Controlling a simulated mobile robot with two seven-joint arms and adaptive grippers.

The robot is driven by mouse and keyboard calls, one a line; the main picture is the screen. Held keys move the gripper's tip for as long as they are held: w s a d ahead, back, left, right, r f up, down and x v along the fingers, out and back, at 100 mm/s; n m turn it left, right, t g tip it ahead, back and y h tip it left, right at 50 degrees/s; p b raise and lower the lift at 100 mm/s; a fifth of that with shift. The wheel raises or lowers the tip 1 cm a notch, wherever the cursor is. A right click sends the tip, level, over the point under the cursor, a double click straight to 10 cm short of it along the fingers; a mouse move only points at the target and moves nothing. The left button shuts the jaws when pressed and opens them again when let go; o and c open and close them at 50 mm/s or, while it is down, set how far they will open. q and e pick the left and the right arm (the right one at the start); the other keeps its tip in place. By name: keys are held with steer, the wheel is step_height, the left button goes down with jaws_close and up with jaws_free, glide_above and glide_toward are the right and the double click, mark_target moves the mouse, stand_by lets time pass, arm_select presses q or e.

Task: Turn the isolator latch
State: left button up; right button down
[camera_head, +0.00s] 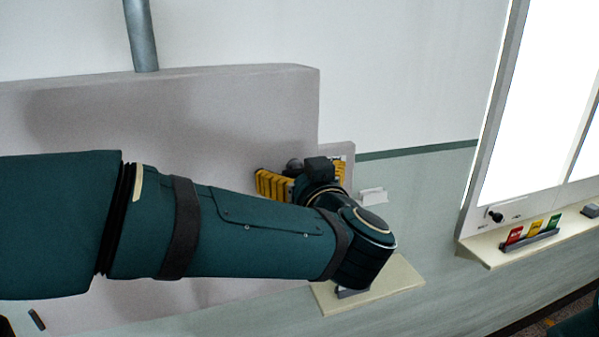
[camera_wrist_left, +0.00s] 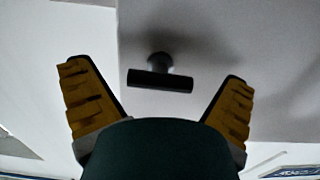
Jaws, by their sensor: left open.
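The isolator latch (camera_wrist_left: 160,79) shows in the left wrist view as a black crossbar on a short round metal stem, standing out from a pale grey surface. The bar lies nearly level across the picture. My left gripper (camera_wrist_left: 157,88) is open, with one yellow ribbed finger on each side of the bar and a clear gap to both. In the head view my left gripper (camera_head: 303,178) is at the right end of the grey housing (camera_head: 230,110), partly hidden by my wrist. I cannot make out the latch clearly there. My right gripper is not in view.
A cream shelf (camera_head: 400,279) juts out below my left wrist. A small white bracket (camera_head: 373,196) is on the wall just right of the gripper. Further right, a ledge (camera_head: 485,249) holds red, yellow and green cards (camera_head: 535,229). A grey pipe (camera_head: 141,35) rises above the housing.

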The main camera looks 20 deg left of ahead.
arm_select(q)
steer(key=c, duration=1.1)
steer(key=shift+c, duration=0.2)
